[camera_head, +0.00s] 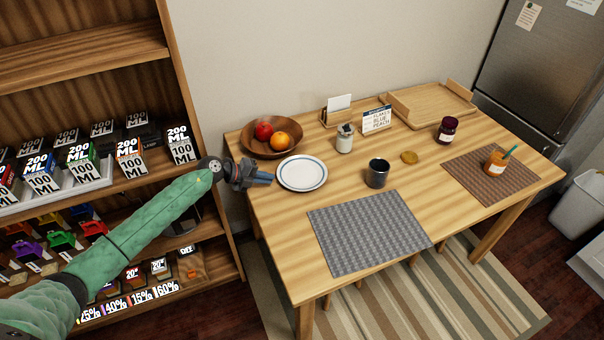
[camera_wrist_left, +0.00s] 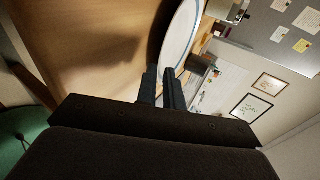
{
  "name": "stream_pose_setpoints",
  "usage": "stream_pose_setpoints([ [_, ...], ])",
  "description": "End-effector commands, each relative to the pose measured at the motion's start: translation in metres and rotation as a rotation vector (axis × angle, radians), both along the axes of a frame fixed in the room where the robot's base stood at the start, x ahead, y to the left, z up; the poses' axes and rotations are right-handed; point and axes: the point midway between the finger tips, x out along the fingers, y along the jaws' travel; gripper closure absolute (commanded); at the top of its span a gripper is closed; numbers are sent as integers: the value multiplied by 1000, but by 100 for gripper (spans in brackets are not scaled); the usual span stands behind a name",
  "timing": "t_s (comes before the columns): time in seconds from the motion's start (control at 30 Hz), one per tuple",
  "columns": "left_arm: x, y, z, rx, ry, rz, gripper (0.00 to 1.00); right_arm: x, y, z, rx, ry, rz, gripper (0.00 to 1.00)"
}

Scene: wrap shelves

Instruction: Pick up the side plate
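The side plate (camera_head: 302,173) is white with a blue ring and lies flat on the wooden table, near its left edge. My left gripper (camera_head: 270,178) is just left of the plate's rim, with its dark fingers pointing at it. In the left wrist view the two fingertips (camera_wrist_left: 160,76) are a little apart, and the plate (camera_wrist_left: 182,35) shows just beyond them. I see nothing held; whether a finger touches the rim is not clear. My right gripper is not in view.
A wooden bowl (camera_head: 252,145) with fruit stands behind the plate. A dark mug (camera_head: 377,173) is to its right, and a grey placemat (camera_head: 368,232) lies in front. A stocked shelf unit (camera_head: 190,90) stands left of the table. A white jar (camera_head: 345,143) is behind the mug.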

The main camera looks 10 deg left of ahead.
Motion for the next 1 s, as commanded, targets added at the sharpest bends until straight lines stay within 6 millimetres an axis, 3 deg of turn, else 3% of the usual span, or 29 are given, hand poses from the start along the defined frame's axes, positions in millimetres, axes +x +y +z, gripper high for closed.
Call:
stream_pose_setpoints([
  [0.33,16,-30,-16,-2,-1,-1,91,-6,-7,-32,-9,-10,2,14],
  [0.63,17,-32,-19,-1,0,-1,91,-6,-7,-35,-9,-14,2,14],
  [0.7,17,-32,-19,-1,-1,-1,100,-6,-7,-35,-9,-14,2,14],
  [1.0,17,-32,-19,-1,-2,0,100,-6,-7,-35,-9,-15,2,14],
])
